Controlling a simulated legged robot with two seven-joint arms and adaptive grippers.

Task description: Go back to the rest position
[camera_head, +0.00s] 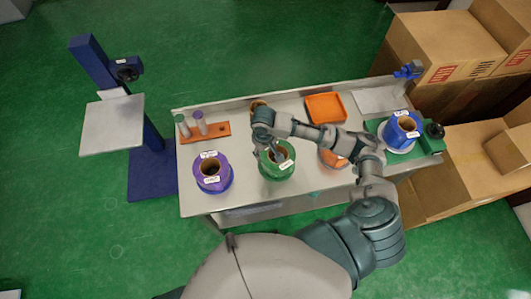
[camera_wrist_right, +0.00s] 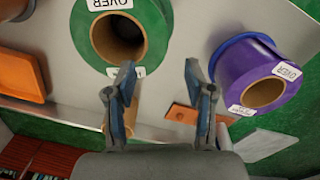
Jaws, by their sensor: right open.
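My right gripper (camera_head: 272,152) is over the green roll (camera_head: 278,174) on the table, its arm reaching in from the right. In the right wrist view the gripper (camera_wrist_right: 160,75) has its two fingers spread, with nothing between them. The green roll (camera_wrist_right: 157,18), with its open brown core, is just beyond the left finger. The purple roll (camera_wrist_right: 238,68) is beyond the right finger, and stands left of the green one in the head view (camera_head: 212,183). My left gripper is not in view.
The metal table (camera_head: 300,195) also bears an orange tray (camera_head: 325,108), an orange pegged block (camera_head: 215,130), an orange roll (camera_head: 330,158) partly behind my arm, and a blue roll (camera_head: 398,135) on a green device. A blue stand (camera_head: 150,170) is left; cardboard boxes (camera_head: 440,50) are right.

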